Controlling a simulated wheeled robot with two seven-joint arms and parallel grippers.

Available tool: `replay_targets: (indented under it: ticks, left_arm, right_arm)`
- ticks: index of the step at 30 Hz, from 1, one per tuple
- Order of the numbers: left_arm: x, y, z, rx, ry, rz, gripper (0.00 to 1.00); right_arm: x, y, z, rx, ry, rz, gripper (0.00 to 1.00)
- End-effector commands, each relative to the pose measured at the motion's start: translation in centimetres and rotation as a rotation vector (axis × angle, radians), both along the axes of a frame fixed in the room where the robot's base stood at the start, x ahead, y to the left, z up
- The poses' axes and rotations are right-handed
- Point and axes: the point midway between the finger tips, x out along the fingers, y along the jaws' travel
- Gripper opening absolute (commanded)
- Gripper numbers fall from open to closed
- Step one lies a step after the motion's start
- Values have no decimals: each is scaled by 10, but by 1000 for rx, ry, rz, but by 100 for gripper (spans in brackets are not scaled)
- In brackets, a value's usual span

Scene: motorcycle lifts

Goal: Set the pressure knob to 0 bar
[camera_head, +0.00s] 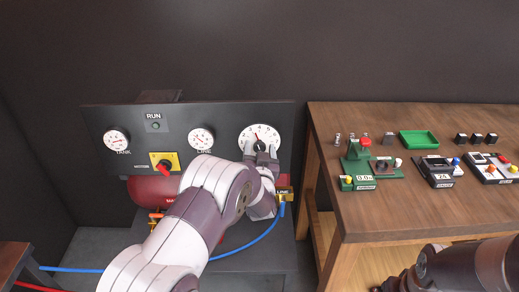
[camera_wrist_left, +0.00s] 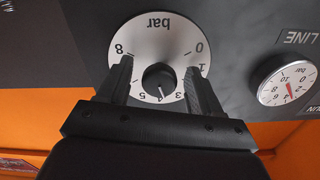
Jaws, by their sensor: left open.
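The pressure knob (camera_wrist_left: 158,80) is a round black knob in the middle of a white dial marked in bar. In the left wrist view the dial (camera_wrist_left: 155,35) appears upside down, with 0 at the right and 8 at the left.
The dark panel (camera_head: 225,118) also carries a LINE gauge (camera_head: 201,139), a TANK gauge (camera_head: 116,139) and a red-handled valve on a yellow plate (camera_head: 164,161). A blue hose (camera_head: 245,243) runs below. A wooden bench (camera_head: 400,217) with small devices stands at right. Part of my right arm shows at bottom right.

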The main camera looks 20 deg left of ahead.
Motion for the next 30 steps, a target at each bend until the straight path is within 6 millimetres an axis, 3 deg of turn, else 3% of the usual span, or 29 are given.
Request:
replay_targets:
  ticks: [6,7,11,12,22,30]
  left_arm:
    - [0,0,0,0,0,0,65]
    - [0,0,0,0,0,0,58]
    - [0,0,0,0,0,0,16]
    - [0,0,0,0,0,0,11]
    - [0,0,-2,-41,-12,0,11]
    - [0,-1,-6,-209,-61,0,11]
  right_arm:
    - [0,0,0,0,0,0,43]
    - [0,0,0,0,0,0,43]
    - [0,0,0,0,0,0,43]
    - [0,0,0,0,0,0,43]
    - [0,0,-8,0,0,0,43]
    - [0,0,-32,0,0,0,43]
